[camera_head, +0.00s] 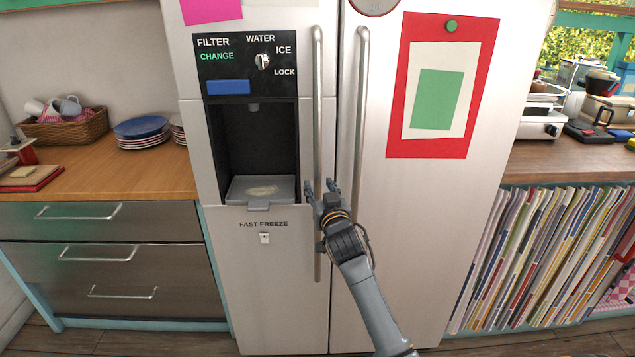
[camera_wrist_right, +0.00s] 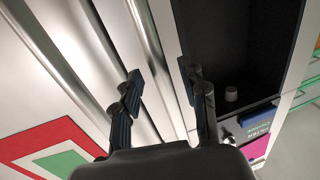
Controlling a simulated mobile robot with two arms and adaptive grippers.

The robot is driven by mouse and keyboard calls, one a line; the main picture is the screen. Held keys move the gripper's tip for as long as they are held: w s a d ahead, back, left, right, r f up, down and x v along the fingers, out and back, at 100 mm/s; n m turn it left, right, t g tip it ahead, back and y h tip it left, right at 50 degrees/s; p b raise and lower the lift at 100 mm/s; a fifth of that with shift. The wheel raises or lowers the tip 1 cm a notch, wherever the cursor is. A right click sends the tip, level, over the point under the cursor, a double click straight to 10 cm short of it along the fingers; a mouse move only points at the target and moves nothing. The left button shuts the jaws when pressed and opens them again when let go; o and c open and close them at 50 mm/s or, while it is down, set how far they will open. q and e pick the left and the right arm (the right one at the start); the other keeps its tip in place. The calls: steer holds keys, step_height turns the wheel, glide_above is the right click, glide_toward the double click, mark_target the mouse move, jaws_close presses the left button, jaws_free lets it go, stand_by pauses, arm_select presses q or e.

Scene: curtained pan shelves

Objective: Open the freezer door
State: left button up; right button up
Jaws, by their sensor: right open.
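The freezer door (camera_head: 280,290) is the left door of a white two-door fridge, with a water and ice dispenser, and it is closed. Its long vertical metal handle (camera_head: 318,100) is near the seam. My right gripper (camera_head: 322,187) is open at the lower half of this handle, with one finger on each side. In the right wrist view, the handle (camera_wrist_right: 151,50) runs between the open fingers of the gripper (camera_wrist_right: 162,80); I cannot tell whether they touch it. My left gripper is not in view.
The closed right door (camera_head: 450,220) has its own handle (camera_head: 360,100) close beside the right finger. A wooden counter (camera_head: 110,180) with drawers stands left, holding plates (camera_head: 141,128) and a basket (camera_head: 65,130). A rack of upright thin items (camera_head: 540,250) stands right.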

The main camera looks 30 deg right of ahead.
steer(key=shift+x, duration=1.35)
jaws_close()
steer(key=shift+f, duration=0.1)
